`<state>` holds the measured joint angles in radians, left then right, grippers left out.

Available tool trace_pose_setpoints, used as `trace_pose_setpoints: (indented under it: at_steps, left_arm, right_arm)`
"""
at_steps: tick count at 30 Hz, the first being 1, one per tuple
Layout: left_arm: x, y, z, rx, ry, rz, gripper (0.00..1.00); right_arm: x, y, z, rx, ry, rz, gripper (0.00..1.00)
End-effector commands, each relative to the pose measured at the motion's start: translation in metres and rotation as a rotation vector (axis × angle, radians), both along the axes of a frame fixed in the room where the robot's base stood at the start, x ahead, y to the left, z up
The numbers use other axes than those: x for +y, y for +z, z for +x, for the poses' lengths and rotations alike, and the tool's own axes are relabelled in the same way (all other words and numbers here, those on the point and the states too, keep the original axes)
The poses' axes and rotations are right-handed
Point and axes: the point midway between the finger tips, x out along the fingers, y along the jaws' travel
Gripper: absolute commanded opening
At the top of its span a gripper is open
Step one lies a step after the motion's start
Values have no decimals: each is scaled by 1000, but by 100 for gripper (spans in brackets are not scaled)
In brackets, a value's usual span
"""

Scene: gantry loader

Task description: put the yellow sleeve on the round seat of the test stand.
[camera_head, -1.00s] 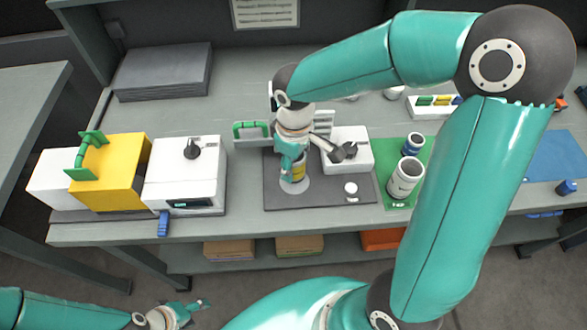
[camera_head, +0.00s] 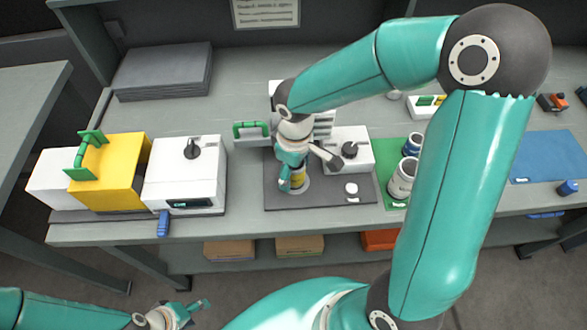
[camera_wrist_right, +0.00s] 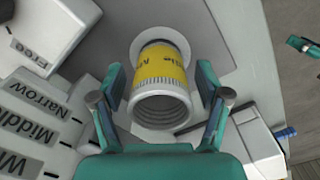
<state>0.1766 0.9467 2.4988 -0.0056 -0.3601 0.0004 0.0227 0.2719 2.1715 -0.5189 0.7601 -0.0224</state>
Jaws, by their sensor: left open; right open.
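The yellow sleeve (camera_head: 297,179), a yellow band with white ends, stands on the pale round seat (camera_head: 304,190) of the dark test stand (camera_head: 324,196). The right wrist view shows the sleeve (camera_wrist_right: 160,67) with its ribbed, open white end towards the camera and its far end over the round seat (camera_wrist_right: 143,43). My right gripper (camera_head: 291,171) is above it; in the wrist view its open fingers (camera_wrist_right: 161,82) lie either side of the sleeve with visible gaps. The exact seating is partly hidden. My left gripper (camera_head: 188,309) is open and empty at the lower left, away from the bench.
A white box with a dark knob (camera_head: 348,150) stands right of the seat. Labelled plates (camera_wrist_right: 30,110) lie left in the wrist view. White cylinders (camera_head: 402,178) stand on a green mat (camera_head: 390,201). A white instrument (camera_head: 187,174) and yellow box (camera_head: 111,174) are left. The blue mat (camera_head: 548,157) is clear.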

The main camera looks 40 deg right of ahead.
Motion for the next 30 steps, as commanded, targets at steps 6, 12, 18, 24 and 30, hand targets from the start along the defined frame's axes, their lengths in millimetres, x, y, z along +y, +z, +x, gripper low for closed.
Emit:
trace_pose_setpoints:
  at_steps: [6,12,18,24,30]
  left_arm:
    - [0,2,0,0,0,0,54]
    - [0,3,0,0,0,0,54]
    - [0,4,0,0,0,0,54]
    - [0,4,0,0,0,0,54]
    - [0,4,0,0,0,0,54]
  right_arm:
    - [0,9,1,-4,0,-1,75]
    - [0,42,2,-7,1,0,75]
    - [0,83,2,-8,1,0,75]
    - [0,112,1,-3,0,0,75]
    - [1,122,0,0,2,0,75]
